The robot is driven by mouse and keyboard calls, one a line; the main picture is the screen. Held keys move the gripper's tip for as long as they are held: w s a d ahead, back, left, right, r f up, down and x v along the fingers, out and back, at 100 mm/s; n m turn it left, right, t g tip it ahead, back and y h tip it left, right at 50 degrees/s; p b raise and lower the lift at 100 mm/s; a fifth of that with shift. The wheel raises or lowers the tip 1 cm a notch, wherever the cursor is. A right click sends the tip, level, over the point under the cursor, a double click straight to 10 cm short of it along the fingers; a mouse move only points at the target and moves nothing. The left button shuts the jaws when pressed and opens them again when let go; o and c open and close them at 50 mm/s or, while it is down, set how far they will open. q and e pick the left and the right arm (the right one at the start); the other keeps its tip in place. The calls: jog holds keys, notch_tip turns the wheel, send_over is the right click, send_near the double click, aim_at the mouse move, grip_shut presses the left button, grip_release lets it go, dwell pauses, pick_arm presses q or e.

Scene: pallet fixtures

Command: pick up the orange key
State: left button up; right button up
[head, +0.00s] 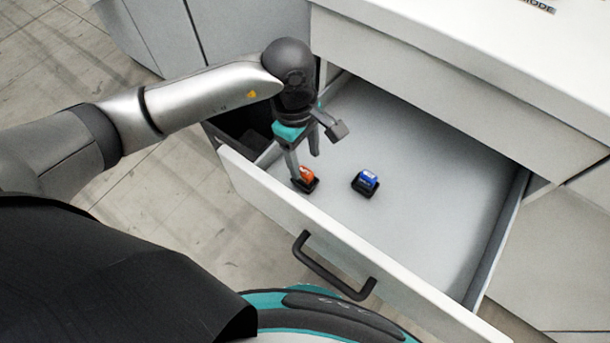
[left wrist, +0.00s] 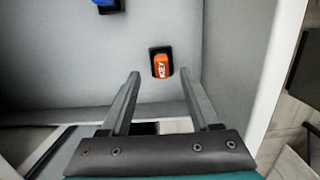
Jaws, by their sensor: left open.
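The orange key (head: 306,174) sits in a small black holder inside the open drawer, near its front left. In the left wrist view the orange key (left wrist: 161,66) shows white "KEY" lettering and lies just beyond the fingertips, between their lines. My left gripper (head: 303,165) reaches down into the drawer, close to the key. Its two fingers (left wrist: 160,76) are apart with nothing between them. One finger overlaps the key's left side in the head view, so I cannot tell whether they touch. My right gripper is not in view.
A blue key-like piece (head: 366,182) in a black holder lies to the right in the drawer; it also shows in the left wrist view (left wrist: 106,5). The drawer front (head: 292,207) with its black handle (head: 333,266) and the white cabinet (head: 470,75) bound the space. The drawer floor's right side is clear.

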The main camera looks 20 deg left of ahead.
aim_at(305, 171)
pick_arm(q)
jog(key=f, duration=0.2)
jog(key=f+b, duration=0.1)
jog(key=f, duration=0.1)
jog(key=shift+s+d+f, duration=0.1)
jog(key=shift+s+f, duration=0.1)
jog(key=shift+f, duration=0.3)
jog(key=c, duration=0.7)
jog(key=shift+c, duration=1.4)
grip_shut()
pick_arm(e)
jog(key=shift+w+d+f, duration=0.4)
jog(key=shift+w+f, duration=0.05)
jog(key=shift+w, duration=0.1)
